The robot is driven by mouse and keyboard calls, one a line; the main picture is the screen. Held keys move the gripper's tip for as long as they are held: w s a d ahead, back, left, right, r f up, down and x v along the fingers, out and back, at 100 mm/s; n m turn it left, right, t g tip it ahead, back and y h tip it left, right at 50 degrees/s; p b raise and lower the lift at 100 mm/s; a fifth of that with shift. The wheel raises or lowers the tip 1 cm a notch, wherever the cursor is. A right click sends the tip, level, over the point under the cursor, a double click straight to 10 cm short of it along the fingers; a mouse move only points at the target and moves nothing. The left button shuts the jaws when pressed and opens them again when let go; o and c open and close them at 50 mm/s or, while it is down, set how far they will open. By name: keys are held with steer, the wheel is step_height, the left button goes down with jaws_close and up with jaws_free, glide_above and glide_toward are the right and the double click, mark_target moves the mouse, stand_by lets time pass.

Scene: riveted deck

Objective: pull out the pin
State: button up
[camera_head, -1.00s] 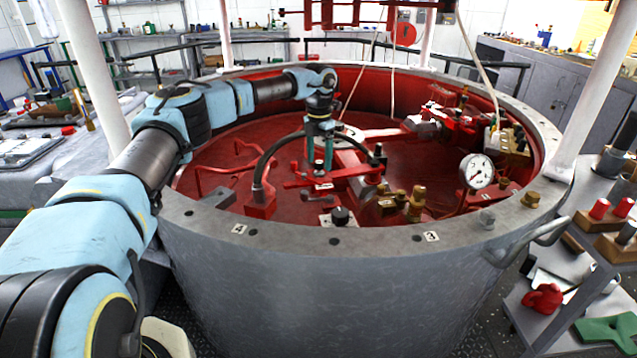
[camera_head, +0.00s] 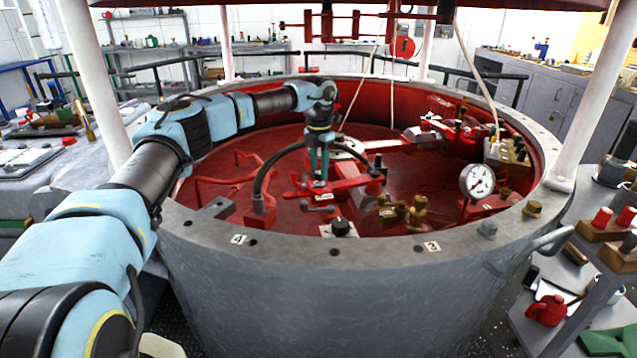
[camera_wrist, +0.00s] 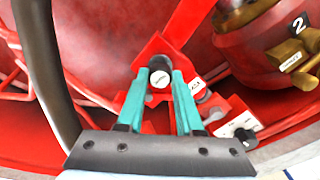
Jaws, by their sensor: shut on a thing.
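The pin (camera_wrist: 159,78) shows in the wrist view as a round dark head with a small white label, set in a red bracket (camera_wrist: 150,46). My gripper (camera_wrist: 160,86) has its two teal fingers on either side of the pin head, shut on it. In the head view my gripper (camera_head: 319,177) points down inside the round tub, at the red bracket arm (camera_head: 345,188). The pin's shaft is hidden in the bracket, and its head is mostly covered by the fingers in the head view.
A black hose (camera_head: 268,165) arches close to the left of my gripper. A gauge (camera_head: 477,181) and brass fittings (camera_head: 417,213) stand to the right. The grey tub rim (camera_head: 300,247) surrounds the work, and a red structure (camera_head: 345,28) hangs above.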

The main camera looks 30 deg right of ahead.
mark_target(319, 173)
steer(key=shift+r+p, duration=2.75)
steer(key=shift+p, duration=1.05)
jaws_close()
